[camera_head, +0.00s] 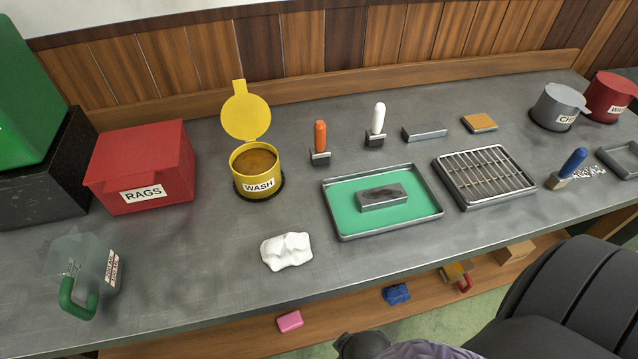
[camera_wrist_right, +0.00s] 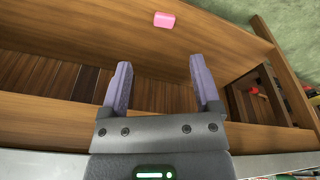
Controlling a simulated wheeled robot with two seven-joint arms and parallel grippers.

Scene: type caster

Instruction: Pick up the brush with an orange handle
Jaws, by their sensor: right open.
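The brush with an orange handle (camera_head: 320,142) stands upright on the grey bench in the head view, handle up, between the yellow WASH pot and a white-handled brush (camera_head: 376,125). My right gripper (camera_wrist_right: 160,62) is open and empty in the right wrist view, over the wooden shelf area below the bench front. In the head view, part of it shows at the bottom edge, well apart from the orange-handled brush. My left gripper is not in view.
The yellow WASH pot (camera_head: 257,171) has its lid raised. A green-lined tray (camera_head: 343,209) holds a metal block. A white rag (camera_head: 286,251) lies at the front. A wire rack (camera_head: 484,178), blue-handled brush (camera_head: 570,168) and red RAGS box (camera_head: 141,167) stand along the bench.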

